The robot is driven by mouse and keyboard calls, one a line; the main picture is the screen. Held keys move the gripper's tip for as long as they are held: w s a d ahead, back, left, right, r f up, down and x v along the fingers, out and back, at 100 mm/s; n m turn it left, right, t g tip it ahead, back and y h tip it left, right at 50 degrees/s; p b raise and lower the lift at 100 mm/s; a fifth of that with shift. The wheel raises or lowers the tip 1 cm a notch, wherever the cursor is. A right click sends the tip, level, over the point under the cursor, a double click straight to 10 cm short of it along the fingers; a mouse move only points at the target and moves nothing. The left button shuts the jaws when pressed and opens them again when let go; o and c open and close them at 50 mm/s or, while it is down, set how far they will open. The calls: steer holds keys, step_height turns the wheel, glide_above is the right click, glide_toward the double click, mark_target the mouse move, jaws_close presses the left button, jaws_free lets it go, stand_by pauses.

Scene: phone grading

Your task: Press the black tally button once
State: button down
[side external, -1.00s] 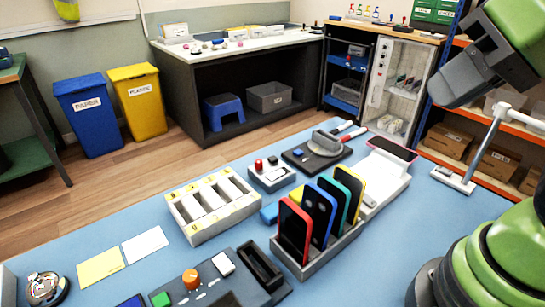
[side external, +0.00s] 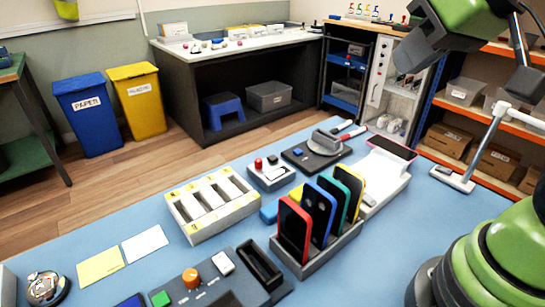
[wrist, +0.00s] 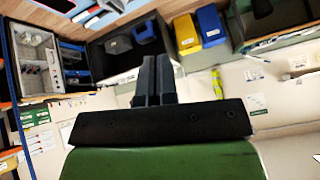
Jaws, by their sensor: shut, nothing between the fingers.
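My gripper (wrist: 154,62) shows in the wrist view with its two dark fingers together and nothing between them. A small grey box (side external: 270,181) on the blue table carries a red button (side external: 258,163) and a small dark button (side external: 273,160). The dark one may be the black tally button, but it is too small to be sure. My gripper is well away from this box, and the wrist view does not show it.
A rack (side external: 312,262) of upright phones stands in front of the box. A white slotted tray (side external: 178,212) is left of it, and a black plate with a round grey device (side external: 327,142) is behind right. A control panel (side external: 212,289) lies at the front. A white stand (side external: 487,150) rises at right.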

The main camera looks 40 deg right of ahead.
steer(key=w+d+n+h, duration=0.2)
steer(key=w+d+n, duration=0.1)
steer(key=w, duration=0.7)
steer(key=n+t+y, duration=0.1)
steer(key=n+y, duration=0.3)
steer(key=n, duration=0.7)
glide_above(272, 158)
step_height(272, 158, down, 18)
steer(key=shift+f, duration=0.1)
steer(key=shift+f, duration=4.35)
steer(key=shift+f, duration=0.1)
